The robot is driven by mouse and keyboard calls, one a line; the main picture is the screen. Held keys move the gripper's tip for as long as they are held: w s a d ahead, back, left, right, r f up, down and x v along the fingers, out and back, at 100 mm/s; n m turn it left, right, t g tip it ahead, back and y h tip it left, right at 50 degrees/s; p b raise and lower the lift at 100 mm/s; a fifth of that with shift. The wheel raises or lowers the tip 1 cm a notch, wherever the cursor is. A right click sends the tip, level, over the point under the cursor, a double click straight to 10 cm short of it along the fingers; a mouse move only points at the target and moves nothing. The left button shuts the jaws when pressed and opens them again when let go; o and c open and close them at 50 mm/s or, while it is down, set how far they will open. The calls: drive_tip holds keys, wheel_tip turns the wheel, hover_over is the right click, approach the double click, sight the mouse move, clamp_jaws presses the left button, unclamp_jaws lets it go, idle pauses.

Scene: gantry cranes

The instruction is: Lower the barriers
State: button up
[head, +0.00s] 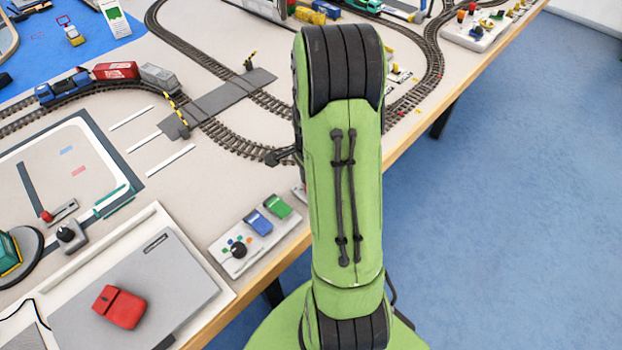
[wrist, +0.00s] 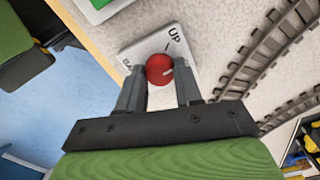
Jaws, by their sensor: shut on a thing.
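In the wrist view my gripper (wrist: 161,88) has its two fingers on either side of a round red knob (wrist: 159,68) and is shut on it. The knob sits on a small white plate (wrist: 148,47) marked "UP", with other lettering partly cut off by the finger. In the head view two yellow-and-black barriers stand by the grey level crossing: the near barrier (head: 177,111) and the far barrier (head: 251,58). Both look raised. My arm hides the gripper and knob there.
The track (head: 228,138) curves past the crossing (head: 215,100). A train with a red wagon (head: 116,70) stands on the track at left. A control box (head: 252,238) with blue and green switches lies near the table edge. Blue floor is open at right.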

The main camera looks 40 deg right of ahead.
drive_tip(key=m, duration=0.5)
drive_tip(key=shift+m, duration=0.3)
drive_tip(key=shift+m+p, duration=0.3)
drive_tip(key=shift+m, duration=1.9)
drive_tip(key=o, duration=1)
drive_tip(key=shift+o, duration=0.2)
drive_tip(key=shift+r, duration=0.1)
wheel_tip(320, 180, up, 16)
drive_tip(key=p, duration=0.5)
drive_tip(key=shift+f, duration=0.2)
